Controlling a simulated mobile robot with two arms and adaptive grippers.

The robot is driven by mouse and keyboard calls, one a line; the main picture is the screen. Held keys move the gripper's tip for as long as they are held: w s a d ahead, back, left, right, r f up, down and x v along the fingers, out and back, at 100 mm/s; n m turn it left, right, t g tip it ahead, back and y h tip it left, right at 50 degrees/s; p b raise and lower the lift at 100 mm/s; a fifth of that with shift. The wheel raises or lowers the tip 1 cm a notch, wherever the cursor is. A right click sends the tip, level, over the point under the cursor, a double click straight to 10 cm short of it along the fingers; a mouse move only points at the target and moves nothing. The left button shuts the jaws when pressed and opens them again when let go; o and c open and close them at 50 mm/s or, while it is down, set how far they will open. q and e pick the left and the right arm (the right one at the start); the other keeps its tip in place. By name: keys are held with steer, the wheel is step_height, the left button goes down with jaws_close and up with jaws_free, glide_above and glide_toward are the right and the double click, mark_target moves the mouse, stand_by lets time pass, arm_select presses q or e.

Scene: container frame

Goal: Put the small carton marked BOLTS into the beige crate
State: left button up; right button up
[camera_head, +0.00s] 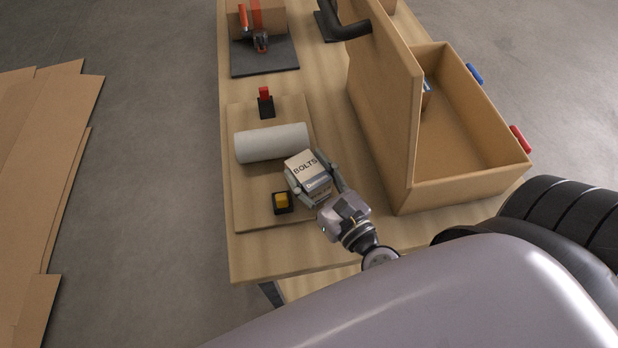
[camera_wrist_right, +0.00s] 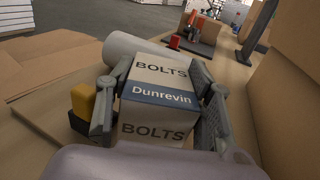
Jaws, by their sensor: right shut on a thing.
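The small carton (camera_head: 305,168) is white with a blue band and is marked BOLTS. My right gripper (camera_head: 314,182) is shut on it, with a finger on each side. In the right wrist view, the carton (camera_wrist_right: 157,95) fills the space between the fingers and reads BOLTS and Dunrevin. It is over the wooden board, beside the white roll; I cannot tell whether it touches the board. The beige crate (camera_head: 461,186) stands open to the right, apart from the carton. Its tall left wall hides part of its inside. My left gripper is not in view.
A tall panel (camera_head: 385,100) rises between carton and crate interior. On the board (camera_head: 245,215) lie a white roll (camera_head: 271,143), a yellow block (camera_head: 282,201) and a red block (camera_head: 265,95) in black holders. A small blue-marked item (camera_head: 427,88) is inside the crate.

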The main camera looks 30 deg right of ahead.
steer(key=shift+f, duration=0.5)
steer(key=shift+f, duration=0.1)
steer(key=shift+f+b, duration=0.15)
steer(key=shift+b, duration=0.15)
steer(key=o, duration=1.1)
steer(key=shift+o, duration=0.2)
